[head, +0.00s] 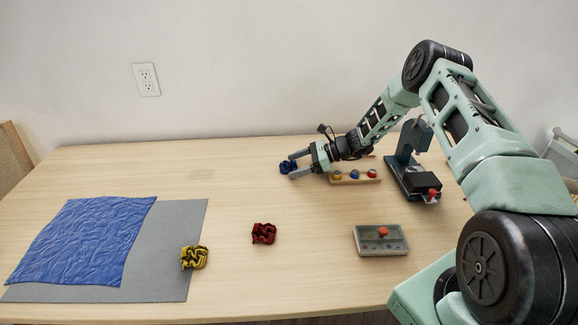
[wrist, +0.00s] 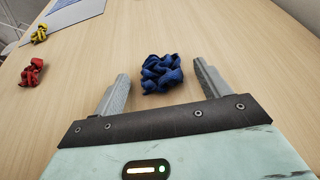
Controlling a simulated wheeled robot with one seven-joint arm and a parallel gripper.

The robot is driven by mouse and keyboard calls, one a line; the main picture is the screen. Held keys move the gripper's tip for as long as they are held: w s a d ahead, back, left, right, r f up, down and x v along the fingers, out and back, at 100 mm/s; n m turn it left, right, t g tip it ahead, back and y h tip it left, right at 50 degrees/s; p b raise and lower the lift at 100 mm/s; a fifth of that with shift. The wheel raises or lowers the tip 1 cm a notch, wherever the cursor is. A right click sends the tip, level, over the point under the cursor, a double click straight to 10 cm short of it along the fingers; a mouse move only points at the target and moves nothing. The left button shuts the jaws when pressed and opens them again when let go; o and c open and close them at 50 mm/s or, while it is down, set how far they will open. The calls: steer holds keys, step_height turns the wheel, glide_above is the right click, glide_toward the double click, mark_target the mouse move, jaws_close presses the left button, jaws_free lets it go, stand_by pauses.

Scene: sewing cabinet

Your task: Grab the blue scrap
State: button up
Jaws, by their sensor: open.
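The blue scrap (head: 287,167) is a small crumpled dark-blue piece lying on the table toward the back middle in the head view. In the wrist view the blue scrap (wrist: 161,73) lies just ahead of and partly between the two fingertips. My gripper (head: 294,164) is open and low over the table, its fingers pointing left at the scrap. In the wrist view my gripper (wrist: 162,72) has one finger on each side of the scrap, with a gap visible on both sides. The jaws hold nothing.
A red scrap (head: 263,233) and a yellow scrap (head: 194,257) lie nearer the front. A blue cloth (head: 85,240) covers part of a grey mat (head: 190,225). A spool rack (head: 355,178), a sewing machine (head: 412,165) and a grey box (head: 381,240) stand right of the gripper.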

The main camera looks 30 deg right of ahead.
steer(key=c, duration=1.2)
